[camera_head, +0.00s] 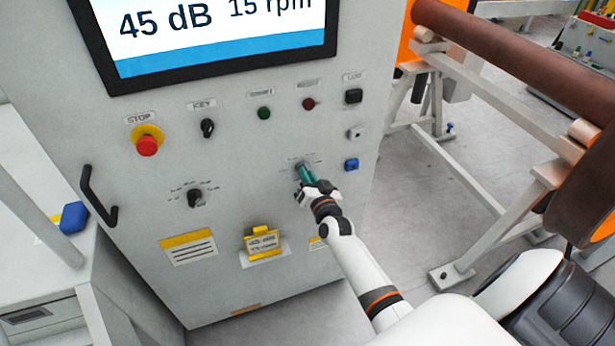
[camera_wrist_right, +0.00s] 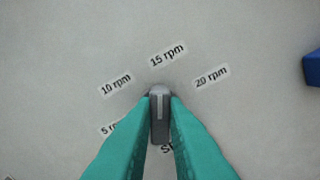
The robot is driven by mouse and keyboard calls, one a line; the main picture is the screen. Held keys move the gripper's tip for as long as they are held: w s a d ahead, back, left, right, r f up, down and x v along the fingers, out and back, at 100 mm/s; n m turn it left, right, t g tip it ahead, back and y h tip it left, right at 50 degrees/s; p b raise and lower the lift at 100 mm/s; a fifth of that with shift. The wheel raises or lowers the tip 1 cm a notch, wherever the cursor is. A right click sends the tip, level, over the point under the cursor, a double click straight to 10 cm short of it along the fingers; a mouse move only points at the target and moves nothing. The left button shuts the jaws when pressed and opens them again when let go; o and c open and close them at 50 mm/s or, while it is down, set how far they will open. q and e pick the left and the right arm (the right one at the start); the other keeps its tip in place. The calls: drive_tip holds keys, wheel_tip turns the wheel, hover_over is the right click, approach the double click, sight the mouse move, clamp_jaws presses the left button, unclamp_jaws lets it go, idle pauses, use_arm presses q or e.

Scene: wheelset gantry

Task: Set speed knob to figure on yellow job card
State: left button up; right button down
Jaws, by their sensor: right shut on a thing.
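The speed knob (camera_wrist_right: 159,122) is a dark grey knob with a pale line on it, ringed by labels. In the right wrist view its line points up toward the 15 rpm label (camera_wrist_right: 168,54). The 10 rpm and 20 rpm labels lie to either side, and lower labels are partly hidden. My right gripper (camera_wrist_right: 160,105), with teal fingers, is shut on the knob; in the head view the gripper (camera_head: 304,174) covers it. The yellow job card (camera_head: 262,242) hangs low on the cabinet; its small print is hard to read. My left gripper is not in view.
The screen (camera_head: 205,40) reads 45 dB and 15 rpm. A second knob (camera_head: 195,198), red stop button (camera_head: 147,145), key switch (camera_head: 207,128) and blue button (camera_head: 351,164) are on the panel. A black handle (camera_head: 98,195) juts out at left. A gantry frame stands at right.

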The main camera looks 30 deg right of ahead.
idle(0.5)
drive_tip(key=c, duration=1.4)
unclamp_jaws()
drive_tip(key=shift+c, duration=0.2)
drive_tip(key=b+v, duration=0.1)
drive_tip(key=v, duration=1.1)
drive_tip(key=shift+b, duration=0.35)
drive_tip(key=shift+f, duration=0.15)
